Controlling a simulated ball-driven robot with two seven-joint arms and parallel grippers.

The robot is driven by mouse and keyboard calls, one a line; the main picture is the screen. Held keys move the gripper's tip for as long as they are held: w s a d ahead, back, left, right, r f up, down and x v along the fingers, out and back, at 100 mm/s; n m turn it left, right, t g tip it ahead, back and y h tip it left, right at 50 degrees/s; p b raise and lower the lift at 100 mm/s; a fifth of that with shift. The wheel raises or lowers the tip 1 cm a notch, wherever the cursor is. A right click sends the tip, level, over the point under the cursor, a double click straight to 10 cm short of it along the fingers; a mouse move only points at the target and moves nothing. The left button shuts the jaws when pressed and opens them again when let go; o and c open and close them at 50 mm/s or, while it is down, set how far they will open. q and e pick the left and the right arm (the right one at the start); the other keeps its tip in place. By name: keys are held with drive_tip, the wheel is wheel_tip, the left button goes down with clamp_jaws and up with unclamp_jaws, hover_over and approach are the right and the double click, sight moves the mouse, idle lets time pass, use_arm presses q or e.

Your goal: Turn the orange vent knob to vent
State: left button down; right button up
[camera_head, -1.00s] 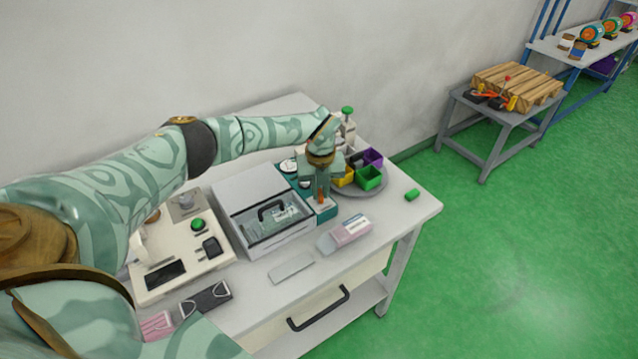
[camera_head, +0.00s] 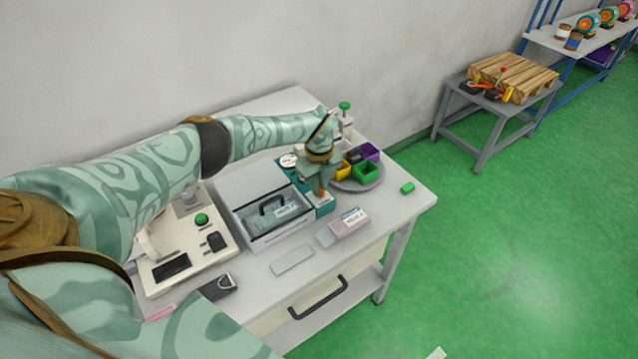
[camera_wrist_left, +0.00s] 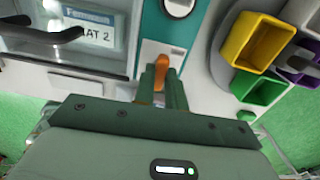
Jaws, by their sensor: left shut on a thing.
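The orange vent knob (camera_wrist_left: 160,68) sits on a white plate on the teal panel (camera_wrist_left: 154,28). In the head view the orange knob (camera_head: 322,192) shows just under my left gripper (camera_head: 322,186). In the left wrist view my left gripper (camera_wrist_left: 160,82) has its two fingers close together on the knob, one on each side. The panel (camera_head: 326,207) stands beside the grey-white case on the table. My right gripper is not in view.
A round tray (camera_head: 372,186) with yellow, green and purple bins is to the right. A pink-and-white box (camera_head: 349,223) and a flat plate (camera_head: 292,260) lie in front. A white machine (camera_head: 205,262) stands farther left.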

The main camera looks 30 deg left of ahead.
use_arm(q)
drive_tip(key=shift+w+a+r, duration=0.1)
drive_tip(key=c, duration=1.4)
unclamp_jaws()
drive_tip(key=shift+c, duration=0.2)
wheel_tip(320, 180, up, 16)
drive_tip(key=p, duration=0.3)
